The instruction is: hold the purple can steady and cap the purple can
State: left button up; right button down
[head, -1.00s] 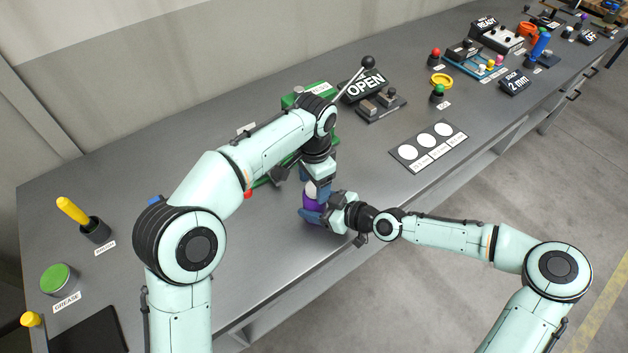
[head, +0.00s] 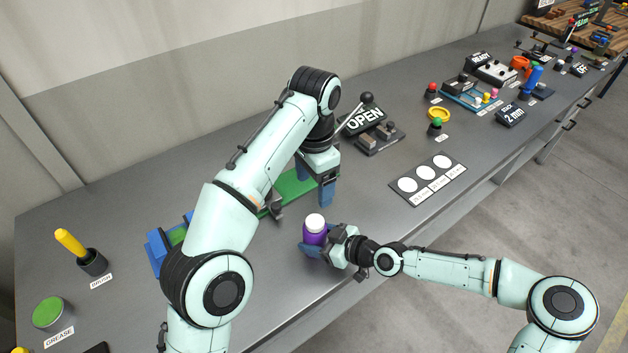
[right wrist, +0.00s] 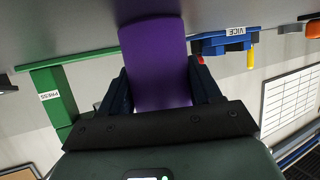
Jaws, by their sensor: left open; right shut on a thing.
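The purple can (head: 314,236) stands upright on the bench near its front edge, with a white cap (head: 315,222) on its top. My right gripper (head: 314,248) is shut on the can from the right, low on its body. In the right wrist view the purple can (right wrist: 156,65) fills the space between the two dark fingers. My left gripper (head: 313,188) is open and empty, above and behind the can, apart from the cap. Its fingers point down in front of the green press.
The green press (head: 290,188) stands behind my left gripper, partly hidden. A blue vice (head: 158,250) is at the left, partly behind my left arm. An OPEN sign (head: 364,120) and a panel with white circles (head: 428,178) lie to the right. The bench front around the can is clear.

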jog(key=shift+c, duration=0.7)
grip_release()
jog(key=v, duration=1.3)
jog(key=shift+d+p, duration=0.2)
jog(key=shift+p, duration=0.15)
